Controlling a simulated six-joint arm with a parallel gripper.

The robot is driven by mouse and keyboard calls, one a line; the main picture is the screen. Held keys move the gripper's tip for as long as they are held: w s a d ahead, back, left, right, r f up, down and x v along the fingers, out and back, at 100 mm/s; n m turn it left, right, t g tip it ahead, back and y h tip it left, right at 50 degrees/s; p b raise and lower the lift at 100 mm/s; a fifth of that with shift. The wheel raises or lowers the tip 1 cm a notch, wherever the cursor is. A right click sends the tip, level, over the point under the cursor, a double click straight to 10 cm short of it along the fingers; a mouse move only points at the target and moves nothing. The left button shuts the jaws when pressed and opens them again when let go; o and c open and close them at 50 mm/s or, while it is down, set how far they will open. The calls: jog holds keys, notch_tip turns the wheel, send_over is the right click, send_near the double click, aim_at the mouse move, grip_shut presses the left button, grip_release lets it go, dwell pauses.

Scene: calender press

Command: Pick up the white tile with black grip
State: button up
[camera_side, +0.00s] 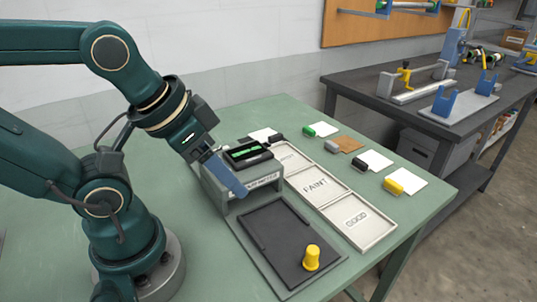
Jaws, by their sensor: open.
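A white tile (376,160) with a black grip (358,166) on its left end lies flat on the green table, right of the labelled trays. A second white tile (263,134) with a dark grip (277,139) lies at the back, partly hidden behind the press device. My gripper (230,178), with blue fingers, is open and empty. It points down in front of the grey press device, left of and well apart from both tiles. The gap between its fingers is not clear from this side.
The grey press device (215,186) has a dark display and a black plate (270,240) with a yellow knob (311,257). Light trays (345,222) marked PAINT and GOOD lie beside it. Other tiles have green (308,131), grey (332,147) and yellow (393,187) grips.

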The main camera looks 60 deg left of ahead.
jog(key=w+d+r+m+t+h, duration=0.1)
jog(key=w+r+m, duration=0.3)
jog(key=w+r, duration=0.35)
jog(key=n, duration=0.2)
send_over(274, 135)
jog(key=s+d, duration=0.1)
jog(key=d, duration=0.2)
notch_tip(274, 135, down, 12)
jog(key=shift+n+h, duration=0.4)
jog(key=shift+n, duration=0.4)
jog(key=a+f, duration=0.1)
jog(key=s+a+f, duration=0.1)
jog(key=f, duration=0.1)
jog(key=s+a+f, duration=0.1)
jog(key=f, duration=0.1)
jog(key=shift+s+a, duration=0.1)
jog(key=shift+a, duration=0.15)
jog(key=shift+a+f, duration=0.15)
jog(key=shift+f, duration=0.15)
jog(key=shift+x, duration=2.25)
